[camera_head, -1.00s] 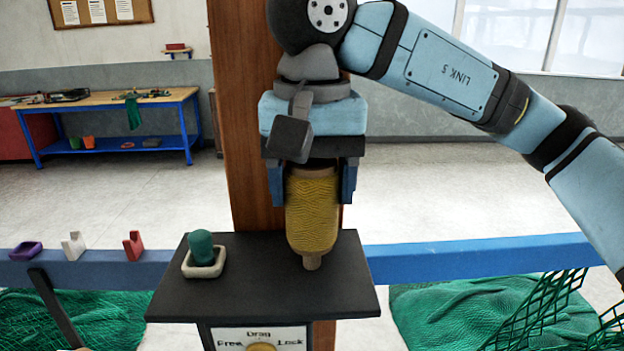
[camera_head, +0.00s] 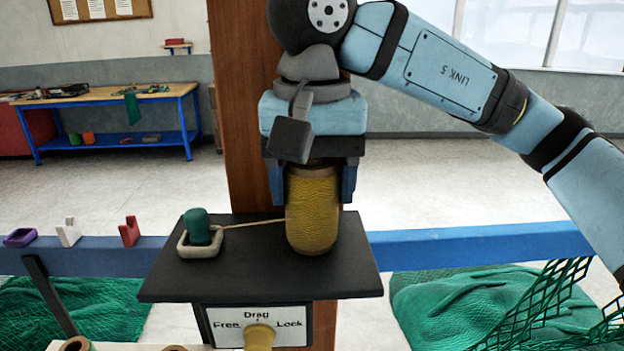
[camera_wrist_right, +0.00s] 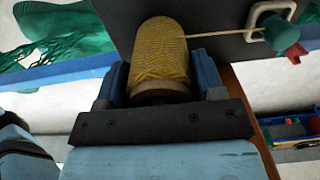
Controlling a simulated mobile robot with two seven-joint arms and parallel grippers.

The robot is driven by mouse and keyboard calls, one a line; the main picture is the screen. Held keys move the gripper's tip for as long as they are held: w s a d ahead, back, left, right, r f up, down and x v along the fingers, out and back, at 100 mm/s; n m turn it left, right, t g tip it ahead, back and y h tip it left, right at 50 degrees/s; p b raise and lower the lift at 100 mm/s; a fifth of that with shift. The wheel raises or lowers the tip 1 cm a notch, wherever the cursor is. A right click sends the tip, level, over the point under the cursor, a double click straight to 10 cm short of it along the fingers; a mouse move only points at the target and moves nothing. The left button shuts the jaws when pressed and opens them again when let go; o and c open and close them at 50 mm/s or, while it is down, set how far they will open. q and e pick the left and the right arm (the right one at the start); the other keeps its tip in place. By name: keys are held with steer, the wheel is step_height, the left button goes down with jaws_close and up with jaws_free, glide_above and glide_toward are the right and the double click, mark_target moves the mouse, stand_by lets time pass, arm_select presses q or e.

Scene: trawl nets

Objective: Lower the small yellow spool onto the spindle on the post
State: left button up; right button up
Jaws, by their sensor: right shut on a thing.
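The small yellow spool (camera_head: 313,205) is upright in my right gripper (camera_head: 313,180). The fingers are shut on its upper part. Its bottom appears at the top of the dark plate (camera_head: 255,272) on the post; whether it touches is hard to tell. The spindle is not visible and is likely hidden by the spool. A thin cord runs from the spool to a green peg (camera_head: 198,226) in a pale square holder. The right wrist view also shows the spool (camera_wrist_right: 160,48) between the fingers, with the cord leaving it. My left gripper is not in view.
A Drag dial (camera_head: 258,335) with Free and Lock marks sits under the plate. A blue rail (camera_head: 480,238) runs behind it, with green nets (camera_head: 450,310) around it. A wooden post (camera_head: 233,120) rises behind the gripper. The plate's left front is clear.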

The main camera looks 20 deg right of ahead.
steer(key=o, duration=1)
steer(key=shift+o, duration=0.2)
step_height(320, 180, up, 14)
steer(key=shift+f, duration=0.1)
